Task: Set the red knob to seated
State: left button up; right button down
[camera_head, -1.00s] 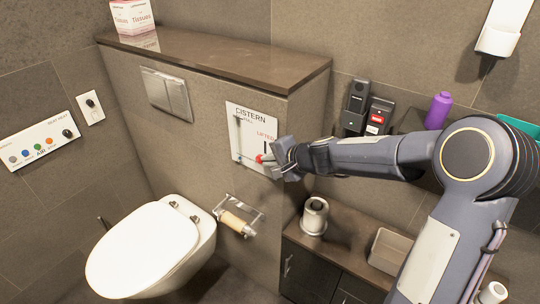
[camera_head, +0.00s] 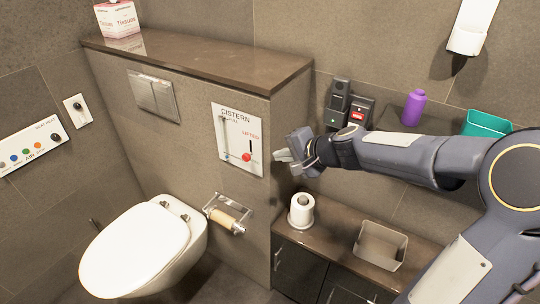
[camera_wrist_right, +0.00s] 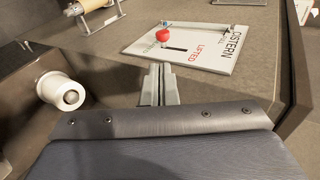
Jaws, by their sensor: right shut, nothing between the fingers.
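The red knob (camera_head: 247,157) sits at the lower end of a dark vertical slot on the white CISTERN panel (camera_head: 229,120), below the word LIFTED. In the right wrist view the red knob (camera_wrist_right: 163,34) shows at the end of the slot away from the LIFTED label. My right gripper (camera_head: 279,155) is shut and empty, just right of the panel and apart from the knob. In the wrist view its closed fingers (camera_wrist_right: 159,72) point toward the panel, short of it. My left gripper is in no view.
A toilet (camera_head: 140,252) stands at lower left, with a paper roll holder (camera_head: 228,215) on the wall. A shelf with a spare roll (camera_head: 301,210) and a bin (camera_head: 380,244) lies below my right arm. Wall handsets (camera_head: 338,102) and a purple bottle (camera_head: 413,108) are behind it.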

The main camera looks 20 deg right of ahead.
jog(key=shift+v, duration=1.15)
jog(key=shift+s+r, duration=0.1)
jog(key=s+a+r+n+g, duration=0.1)
jog(key=s+a+n, duration=0.15)
jog(key=s, duration=0.45)
jog(key=s+a+n+g, duration=0.1)
jog(key=s+n, duration=0.2)
jog(key=s, duration=0.4)
jog(key=s+f+n+g+h, duration=0.1)
jog(key=s+f+n, duration=0.4)
jog(key=s, duration=0.8)
jog(key=shift+s+f+g+h, duration=0.15)
jog(key=shift+g+h, duration=0.25)
jog(key=shift+g, duration=0.3)
